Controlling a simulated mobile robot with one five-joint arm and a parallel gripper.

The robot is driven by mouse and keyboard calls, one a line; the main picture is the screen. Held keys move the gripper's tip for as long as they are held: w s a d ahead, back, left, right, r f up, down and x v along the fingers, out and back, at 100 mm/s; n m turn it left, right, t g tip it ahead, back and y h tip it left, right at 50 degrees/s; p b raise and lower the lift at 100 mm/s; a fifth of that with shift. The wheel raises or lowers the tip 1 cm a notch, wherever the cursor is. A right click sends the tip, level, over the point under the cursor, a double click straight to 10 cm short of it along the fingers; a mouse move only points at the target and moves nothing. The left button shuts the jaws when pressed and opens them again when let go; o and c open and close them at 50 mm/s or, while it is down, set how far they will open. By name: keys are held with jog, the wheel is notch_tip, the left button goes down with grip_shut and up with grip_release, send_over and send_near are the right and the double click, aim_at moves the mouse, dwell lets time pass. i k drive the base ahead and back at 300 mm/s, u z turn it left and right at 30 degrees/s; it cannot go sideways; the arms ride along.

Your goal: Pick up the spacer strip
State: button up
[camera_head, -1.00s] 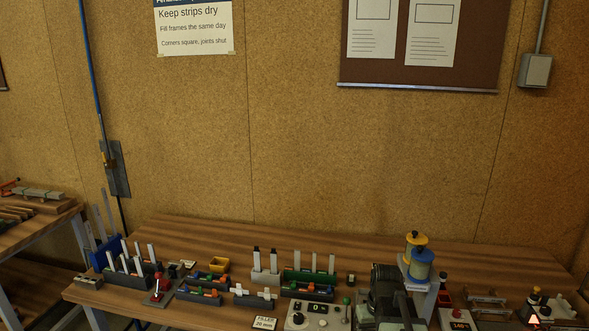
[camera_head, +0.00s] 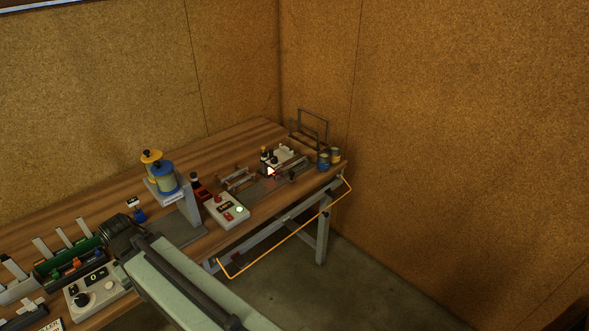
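Several pale upright strips (camera_head: 63,238) stand in a green rack (camera_head: 90,247) on the bench at the lower left; I cannot tell which one is the spacer strip. Another pale strip with a dark top (camera_head: 13,268) stands in a light grey holder (camera_head: 15,290) at the left edge. My arm reaches from the bottom middle up to the left, its dark joint beside the green rack. My gripper does not show, so I see neither its opening nor anything in it.
Small pots (camera_head: 324,160) stand at the far right end. Open floor (camera_head: 350,285) lies to the right.

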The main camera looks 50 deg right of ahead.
aim_at(293, 163)
jog(key=z, duration=1.15)
jog(key=i, duration=0.9)
jog(key=z, duration=0.7)
jog(key=i, duration=0.5)
